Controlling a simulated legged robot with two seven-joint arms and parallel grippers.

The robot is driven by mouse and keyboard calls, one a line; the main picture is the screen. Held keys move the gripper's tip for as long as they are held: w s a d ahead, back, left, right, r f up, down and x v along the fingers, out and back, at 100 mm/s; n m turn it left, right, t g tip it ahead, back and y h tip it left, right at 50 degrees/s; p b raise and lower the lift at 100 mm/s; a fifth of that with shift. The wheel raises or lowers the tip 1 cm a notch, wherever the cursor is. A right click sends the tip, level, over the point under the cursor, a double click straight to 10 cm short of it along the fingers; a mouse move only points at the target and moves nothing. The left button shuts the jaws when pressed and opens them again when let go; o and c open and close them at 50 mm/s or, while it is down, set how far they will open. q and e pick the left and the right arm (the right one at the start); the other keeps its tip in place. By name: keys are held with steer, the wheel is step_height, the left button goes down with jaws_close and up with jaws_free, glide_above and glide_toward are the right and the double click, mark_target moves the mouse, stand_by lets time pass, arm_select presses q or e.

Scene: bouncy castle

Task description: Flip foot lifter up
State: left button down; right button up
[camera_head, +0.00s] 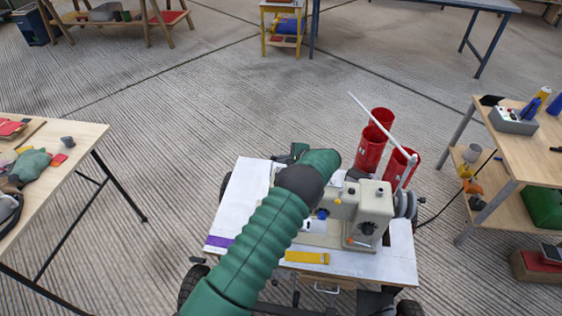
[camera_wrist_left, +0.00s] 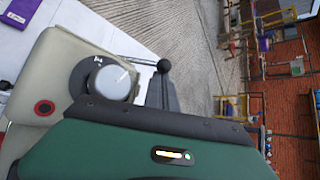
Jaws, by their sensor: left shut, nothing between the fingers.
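A cream sewing machine (camera_head: 370,208) stands on a small white-topped table (camera_head: 240,200) in the head view. My left arm reaches over it, and my left gripper (camera_head: 298,152) is shut and empty at the machine's far left side. My arm hides the needle end of the machine. In the left wrist view, the machine head (camera_wrist_left: 62,65) shows close up with a pale dial (camera_wrist_left: 117,80). A metal lever with a black ball end (camera_wrist_left: 164,66) sticks out beside the dial; I cannot tell for sure that it is the foot lifter. Contact with it is not visible.
Red cylinders (camera_head: 371,150) stand behind the machine, with a white rod (camera_head: 370,114) slanting over them. A yellow strip (camera_head: 307,257) lies on the table front. Wooden tables stand at left (camera_head: 85,135) and right (camera_head: 490,125).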

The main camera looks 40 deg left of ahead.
arm_select(q)
steer(key=shift+s+d+r+t+p, duration=0.3)
steer(key=shift+s+d+r, duration=0.25)
steer(key=shift+s+r, duration=0.25)
arm_select(e)
steer(key=shift+s+d+r, duration=0.25)
steer(key=shift+s, duration=0.15)
arm_select(q)
steer(key=shift+s+n+y, duration=0.25)
steer(key=shift+n+y, duration=0.05)
arm_select(e)
steer(key=shift+r, duration=0.1)
arm_select(q)
steer(key=shift+d, duration=0.1)
